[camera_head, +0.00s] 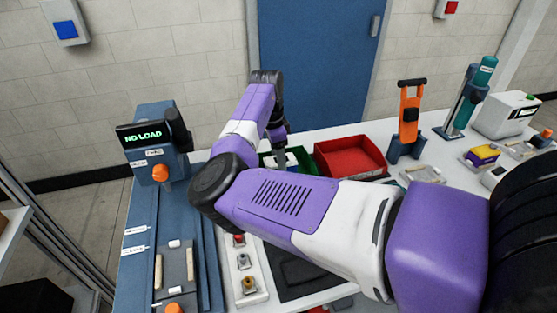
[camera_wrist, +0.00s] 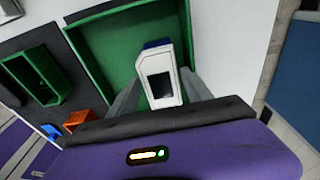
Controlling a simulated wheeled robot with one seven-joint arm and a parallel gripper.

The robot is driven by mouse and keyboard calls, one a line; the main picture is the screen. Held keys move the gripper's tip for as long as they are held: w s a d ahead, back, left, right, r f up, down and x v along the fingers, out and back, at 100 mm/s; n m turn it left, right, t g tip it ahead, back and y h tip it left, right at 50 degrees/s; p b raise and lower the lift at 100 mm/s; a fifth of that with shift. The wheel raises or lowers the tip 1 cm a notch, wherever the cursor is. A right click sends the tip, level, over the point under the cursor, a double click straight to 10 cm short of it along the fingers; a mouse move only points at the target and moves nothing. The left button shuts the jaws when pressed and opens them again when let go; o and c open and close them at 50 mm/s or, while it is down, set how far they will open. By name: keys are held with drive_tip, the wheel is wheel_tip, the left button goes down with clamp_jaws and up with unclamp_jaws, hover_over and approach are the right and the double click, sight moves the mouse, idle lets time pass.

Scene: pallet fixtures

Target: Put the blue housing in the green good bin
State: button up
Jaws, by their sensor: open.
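The green bin (camera_head: 307,160) stands on the white table, left of the red bin, and is partly hidden by my arm. It fills the upper middle of the wrist view (camera_wrist: 105,45). A housing with a blue far end and a pale face with a dark window (camera_wrist: 162,85) is at the green bin, between my fingers; a small blue and white part of it shows in the head view (camera_head: 291,159). My gripper (camera_wrist: 160,76) is open, with one finger on each side of the housing. I cannot tell whether the housing rests on the bin floor.
The red bin (camera_head: 350,158) looks empty. An orange-handled tool (camera_head: 409,115) stands behind it to the right. A blue test station (camera_head: 155,150) reading "NO LOAD" is on the left. In the wrist view, a smaller green holder (camera_wrist: 38,75), an orange part (camera_wrist: 82,122) and a blue part (camera_wrist: 50,131) lie left.

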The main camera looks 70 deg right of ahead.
wheel_tip(320, 180, up, 11)
drive_tip(key=w+b, duration=0.1)
drive_tip(key=shift+a+b, duration=0.35)
drive_tip(key=shift+a, duration=0.1)
drive_tip(key=shift+f, duration=0.1)
